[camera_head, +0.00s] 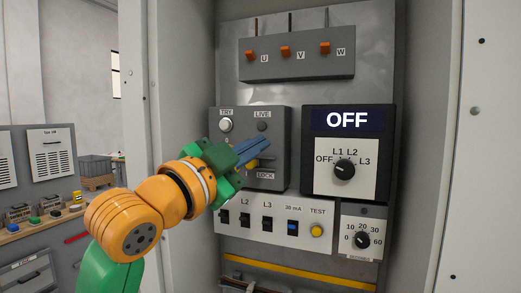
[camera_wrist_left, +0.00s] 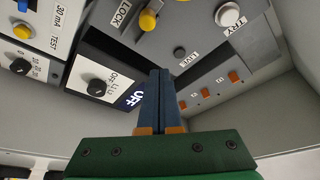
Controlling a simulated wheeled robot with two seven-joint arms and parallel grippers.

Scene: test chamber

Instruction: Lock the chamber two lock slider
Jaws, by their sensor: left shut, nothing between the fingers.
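The lock slider (camera_head: 252,164) has a yellow knob beside the LOCK label, on the grey panel (camera_head: 280,112) that also carries TRY and LIVE. In the head view my left gripper partly covers it. Its yellow knob shows clearly in the left wrist view (camera_wrist_left: 147,20), near the top edge. My left gripper (camera_head: 268,143) is shut and empty, its blue fingers together in front of the panel, up and right of the knob. In the wrist view the fingertips (camera_wrist_left: 160,73) appear apart from the knob. My right gripper is in neither view.
A display reading OFF (camera_head: 347,120) stands above a black selector dial (camera_head: 344,170) right of the panel. Below are breaker switches and a yellow TEST button (camera_head: 317,231). Orange U, V, W switches (camera_head: 286,51) are above. Cabinet walls (camera_head: 185,90) flank both sides.

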